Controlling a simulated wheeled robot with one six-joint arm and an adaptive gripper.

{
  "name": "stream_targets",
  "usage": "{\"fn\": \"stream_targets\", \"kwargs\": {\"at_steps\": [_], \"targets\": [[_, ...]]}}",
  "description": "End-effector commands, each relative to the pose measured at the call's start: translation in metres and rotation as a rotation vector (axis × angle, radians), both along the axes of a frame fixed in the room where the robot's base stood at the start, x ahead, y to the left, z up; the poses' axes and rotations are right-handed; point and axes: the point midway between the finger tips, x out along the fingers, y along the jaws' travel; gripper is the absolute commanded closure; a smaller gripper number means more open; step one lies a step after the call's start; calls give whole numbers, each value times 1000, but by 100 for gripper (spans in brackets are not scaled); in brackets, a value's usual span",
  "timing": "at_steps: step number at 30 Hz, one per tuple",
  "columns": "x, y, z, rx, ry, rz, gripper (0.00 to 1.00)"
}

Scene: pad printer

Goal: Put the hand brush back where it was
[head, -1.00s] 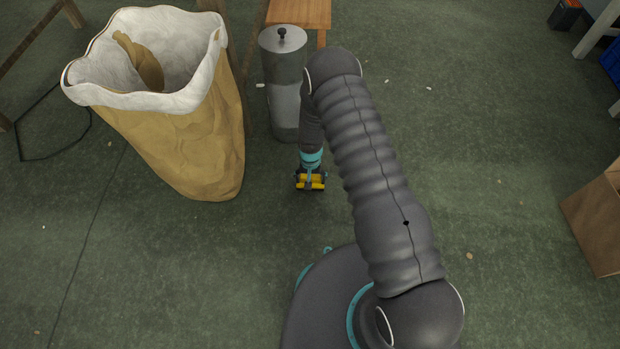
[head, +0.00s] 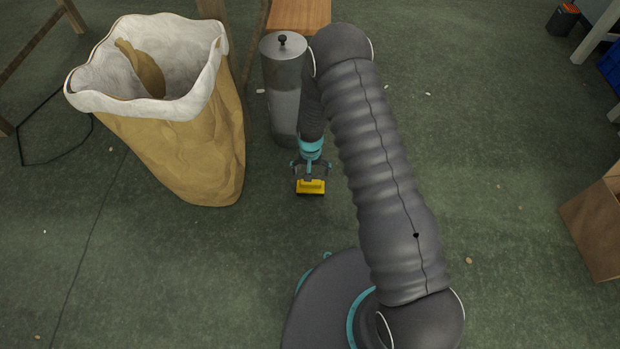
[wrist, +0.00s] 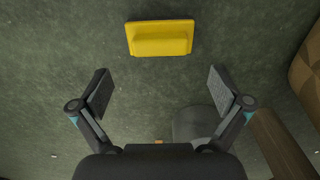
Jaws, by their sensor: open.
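The hand brush (head: 311,188) is a small yellow block-like thing lying on the green floor in the head view. It shows whole at the top of the wrist view (wrist: 160,38), with a raised yellow ridge along it; no bristles show. My gripper (head: 311,170) is open and empty, just behind the brush in the head view. In the wrist view the two fingers (wrist: 160,90) are spread wide, and the brush lies beyond their tips, apart from both.
A tan sack with a white rim (head: 220,150) stands at the left. A grey metal canister (head: 285,90) stands close behind my gripper, near a wooden stool (head: 300,14). A cardboard box (head: 592,225) is at the right. The floor in front of the sack is clear.

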Motion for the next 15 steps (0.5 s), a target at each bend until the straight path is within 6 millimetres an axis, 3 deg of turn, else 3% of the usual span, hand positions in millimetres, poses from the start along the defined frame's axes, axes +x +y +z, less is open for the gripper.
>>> {"fn": "stream_targets", "kwargs": {"at_steps": [6,15], "targets": [[0,0,30,0,-1,0,0],[0,0,40,0,0,0,0]]}}
